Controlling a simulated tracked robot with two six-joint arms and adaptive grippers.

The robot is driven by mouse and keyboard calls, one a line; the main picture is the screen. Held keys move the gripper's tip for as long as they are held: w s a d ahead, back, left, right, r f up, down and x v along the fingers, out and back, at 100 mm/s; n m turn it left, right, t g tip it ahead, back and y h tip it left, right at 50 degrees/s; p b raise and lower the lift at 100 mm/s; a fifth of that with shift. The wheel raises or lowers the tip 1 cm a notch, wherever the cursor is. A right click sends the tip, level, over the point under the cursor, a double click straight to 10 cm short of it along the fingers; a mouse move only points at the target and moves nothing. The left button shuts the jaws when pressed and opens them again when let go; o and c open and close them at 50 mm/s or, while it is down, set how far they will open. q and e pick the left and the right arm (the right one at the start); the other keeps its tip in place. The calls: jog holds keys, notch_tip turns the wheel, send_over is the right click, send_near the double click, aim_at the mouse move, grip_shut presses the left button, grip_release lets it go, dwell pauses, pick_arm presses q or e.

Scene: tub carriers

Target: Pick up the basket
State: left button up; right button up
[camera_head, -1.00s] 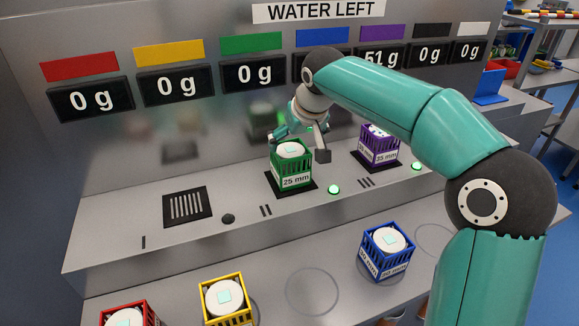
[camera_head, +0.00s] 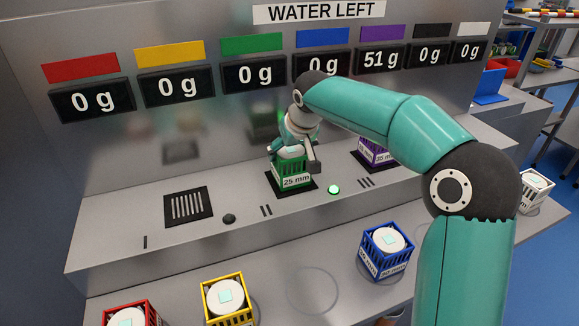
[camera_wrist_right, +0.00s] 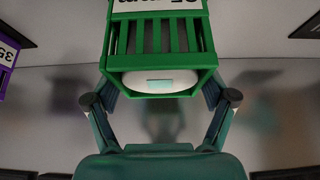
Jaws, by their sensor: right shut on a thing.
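The green basket (camera_head: 292,176) stands upright on a dark square pad on the raised steel ledge. It carries a "25 mm" label and has a white round piece with a pale square inside. My right gripper (camera_head: 294,152) is over it, with fingers down on both sides. In the right wrist view the fingers (camera_wrist_right: 160,98) are shut on the sides of the green basket (camera_wrist_right: 160,48), near its rim. The basket still appears to rest on the pad. My left gripper is not in view.
A purple basket (camera_head: 376,154) stands on the ledge to the right, partly behind my arm. Blue (camera_head: 370,262), yellow (camera_head: 246,312), red (camera_head: 152,314) and white (camera_head: 535,190) baskets stand on the lower front shelf. A wall of weight displays (camera_head: 254,74) rises behind.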

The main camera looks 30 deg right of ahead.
jog(key=shift+r, duration=0.1)
jog(key=c, duration=0.4)
jog(key=shift+w+r, duration=0.1)
jog(key=shift+r, duration=0.05)
jog(key=shift+c, duration=0.2)
